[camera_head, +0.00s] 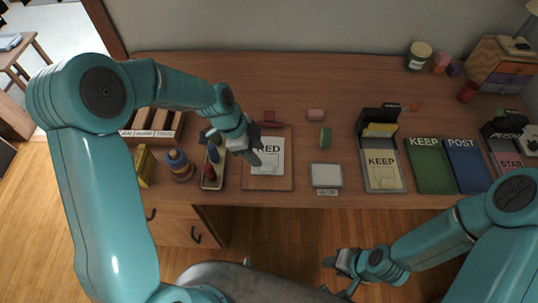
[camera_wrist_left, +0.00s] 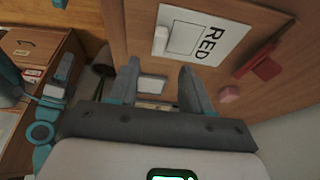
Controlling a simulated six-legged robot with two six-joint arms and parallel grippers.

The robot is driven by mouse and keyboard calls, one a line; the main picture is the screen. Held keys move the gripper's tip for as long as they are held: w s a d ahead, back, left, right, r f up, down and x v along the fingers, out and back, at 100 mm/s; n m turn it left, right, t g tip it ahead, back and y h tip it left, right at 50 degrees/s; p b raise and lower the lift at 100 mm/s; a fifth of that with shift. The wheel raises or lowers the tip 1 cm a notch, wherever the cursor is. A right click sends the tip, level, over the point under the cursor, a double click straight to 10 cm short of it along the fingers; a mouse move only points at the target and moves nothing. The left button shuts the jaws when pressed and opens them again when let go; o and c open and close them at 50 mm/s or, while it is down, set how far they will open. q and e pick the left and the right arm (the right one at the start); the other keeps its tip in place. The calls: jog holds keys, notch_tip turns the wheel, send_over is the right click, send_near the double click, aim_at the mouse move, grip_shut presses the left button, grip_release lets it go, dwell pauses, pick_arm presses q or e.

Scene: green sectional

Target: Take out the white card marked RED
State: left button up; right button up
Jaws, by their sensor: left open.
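The white card marked RED (camera_head: 267,170) lies flat on a brown clipboard (camera_head: 280,183) on the desk. A red clip (camera_head: 270,120) sits at the board's top end. In the left wrist view the card (camera_wrist_left: 211,39) is beyond the fingers, with the red clip (camera_wrist_left: 260,64) beside it. My left gripper (camera_head: 252,155) is over the card's upper left part and hides some of it.
A narrow tray (camera_head: 221,168) with small items and a blue-and-tan object (camera_head: 179,165) stand left of the board. A green roll (camera_head: 325,138), a pink block (camera_head: 315,115) and a small framed plate (camera_head: 326,175) are to the right. A KEEP card (camera_head: 382,170) lies farther right.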

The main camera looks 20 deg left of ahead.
aim_at(267, 167)
pick_arm(q)
jog(key=x, duration=0.2)
jog(key=shift+d+f, duration=0.1)
jog(key=shift+f, duration=0.3)
jog(key=shift+d+f+p, duration=0.25)
jog(key=shift+f+p, duration=0.1)
jog(key=p+x, duration=0.1)
jog(key=x, duration=0.3)
jog(key=shift+f, duration=0.2)
jog(key=shift+d, duration=0.1)
grip_shut()
